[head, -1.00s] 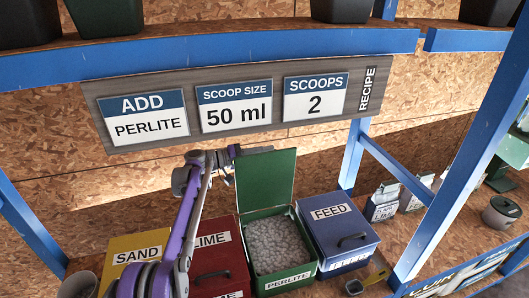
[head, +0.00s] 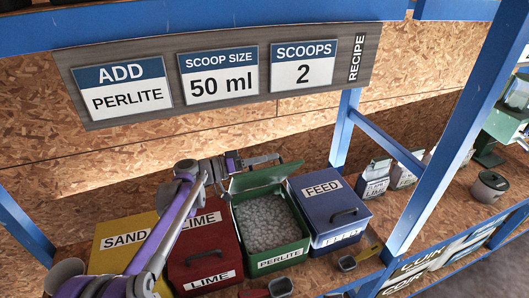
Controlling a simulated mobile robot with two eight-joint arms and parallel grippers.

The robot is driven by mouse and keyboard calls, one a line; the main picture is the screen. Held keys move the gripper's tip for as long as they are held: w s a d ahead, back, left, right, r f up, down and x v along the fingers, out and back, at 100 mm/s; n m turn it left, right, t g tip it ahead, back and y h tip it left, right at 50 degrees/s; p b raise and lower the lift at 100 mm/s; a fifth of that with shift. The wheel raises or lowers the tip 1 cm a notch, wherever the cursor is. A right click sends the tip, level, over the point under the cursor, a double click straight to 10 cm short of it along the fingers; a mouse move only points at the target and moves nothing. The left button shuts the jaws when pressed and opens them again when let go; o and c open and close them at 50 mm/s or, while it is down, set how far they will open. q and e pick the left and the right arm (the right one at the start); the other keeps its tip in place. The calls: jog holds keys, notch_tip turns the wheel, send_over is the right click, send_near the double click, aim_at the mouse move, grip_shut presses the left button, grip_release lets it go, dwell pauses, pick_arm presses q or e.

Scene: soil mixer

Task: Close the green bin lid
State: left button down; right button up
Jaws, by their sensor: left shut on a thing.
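The green bin (head: 274,259), labelled PERLITE, stands on the shelf and is full of pale grey granules. Its green lid (head: 262,177) is at the back of the bin. The lid is partly lowered, looks narrow from here, and leaves the granules in view. My left gripper (head: 270,160) is at the lid's far upper edge, shut on it; the fingertips are small and partly hard to make out. My right gripper is not in view.
A red LIME bin (head: 205,255) and a yellow SAND bin (head: 112,240) stand left of the green bin, partly behind my left arm. A blue FEED bin (head: 328,212) stands close on its right. Scoops (head: 347,263) lie in front. A recipe board (head: 220,75) hangs above.

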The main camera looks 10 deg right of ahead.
pick_arm(q)
jog(key=shift+s+f, duration=0.1)
jog(key=shift+s, duration=0.1)
jog(key=c, duration=0.9)
grip_release()
jog(key=a, duration=0.3)
jog(key=s+a, duration=0.1)
jog(key=a, duration=0.3)
jog(key=s+a+b, duration=0.1)
jog(key=a, duration=0.2)
jog(key=shift+a, duration=0.3)
